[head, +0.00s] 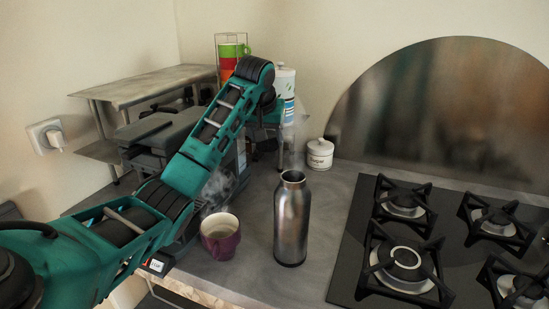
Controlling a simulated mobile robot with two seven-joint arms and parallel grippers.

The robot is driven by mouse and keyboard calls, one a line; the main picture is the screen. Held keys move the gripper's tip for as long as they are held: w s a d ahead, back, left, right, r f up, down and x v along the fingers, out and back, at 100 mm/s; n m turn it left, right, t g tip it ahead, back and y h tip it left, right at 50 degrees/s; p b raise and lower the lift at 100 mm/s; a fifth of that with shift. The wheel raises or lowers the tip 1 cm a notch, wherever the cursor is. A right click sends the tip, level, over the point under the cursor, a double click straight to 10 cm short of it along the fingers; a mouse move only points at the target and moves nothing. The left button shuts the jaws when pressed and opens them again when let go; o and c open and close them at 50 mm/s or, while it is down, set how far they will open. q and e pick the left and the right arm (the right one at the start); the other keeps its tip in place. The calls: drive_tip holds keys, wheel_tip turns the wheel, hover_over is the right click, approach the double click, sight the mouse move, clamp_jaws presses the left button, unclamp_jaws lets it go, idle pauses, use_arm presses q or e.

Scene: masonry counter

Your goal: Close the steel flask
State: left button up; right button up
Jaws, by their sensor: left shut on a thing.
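The steel flask (292,222) stands upright on the grey counter, left of the hob. Its mouth is open with no lid on it, and faint vapour rises above it. My left arm comes in from the left, bends high and drops behind its own forearm. My left gripper (279,148) is behind and above the flask, apart from it, and mostly hidden by the arm. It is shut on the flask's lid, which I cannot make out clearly. My right gripper is not in view.
A purple mug (221,243), steaming, stands close left of the flask. The black hob (400,250) fills the right. A grey appliance (165,140) and a metal shelf (145,85) stand at left.

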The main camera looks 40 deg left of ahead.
use_arm(q)
drive_tip(key=shift+r, duration=1.2)
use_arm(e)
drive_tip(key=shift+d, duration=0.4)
